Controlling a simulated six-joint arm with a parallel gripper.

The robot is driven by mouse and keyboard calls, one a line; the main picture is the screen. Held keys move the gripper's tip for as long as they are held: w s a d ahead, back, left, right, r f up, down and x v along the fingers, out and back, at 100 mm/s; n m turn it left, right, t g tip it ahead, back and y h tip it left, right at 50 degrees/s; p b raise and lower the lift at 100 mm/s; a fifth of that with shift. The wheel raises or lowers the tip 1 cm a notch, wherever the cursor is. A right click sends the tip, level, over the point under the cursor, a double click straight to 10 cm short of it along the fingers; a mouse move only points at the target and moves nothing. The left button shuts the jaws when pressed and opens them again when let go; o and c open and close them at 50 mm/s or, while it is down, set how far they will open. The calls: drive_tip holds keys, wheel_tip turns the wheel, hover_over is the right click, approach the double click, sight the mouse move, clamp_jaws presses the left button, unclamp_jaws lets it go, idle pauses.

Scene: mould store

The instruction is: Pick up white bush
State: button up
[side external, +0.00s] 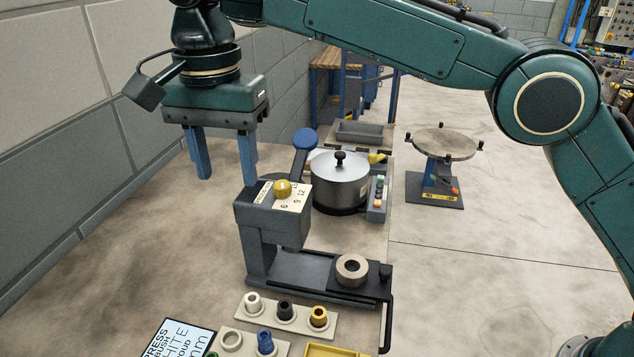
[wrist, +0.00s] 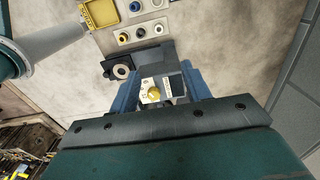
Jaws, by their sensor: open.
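The white bush (side external: 253,302) stands upright at the left end of a pale rack (side external: 271,322), beside a black bush (side external: 285,309) and an orange-yellow bush (side external: 319,316). In the wrist view the white bush (wrist: 158,29) is at the right end of that row. My gripper (side external: 226,172) is open and empty, fingers pointing down. It is high above the bench, behind the grey press (side external: 272,222) and well away from the white bush. In the wrist view the press lies between the fingers of my gripper (wrist: 160,88).
The press has a yellow dial and a blue-knobbed lever (side external: 305,140). A ring (side external: 352,268) sits on its plate. A second rack holds a white ring (side external: 230,341) and a blue bush (side external: 265,342). A metal pot (side external: 340,182) stands behind. Bench left of the press is clear.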

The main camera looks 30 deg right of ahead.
hover_over(252, 298)
wheel_tip(252, 298, down, 12)
drive_tip(key=shift+w+f, duration=0.2)
drive_tip(key=shift+f, duration=0.1)
drive_tip(key=shift+f, duration=4.15)
drive_tip(key=shift+s+f, duration=0.15)
drive_tip(key=shift+f, duration=2.45)
clamp_jaws()
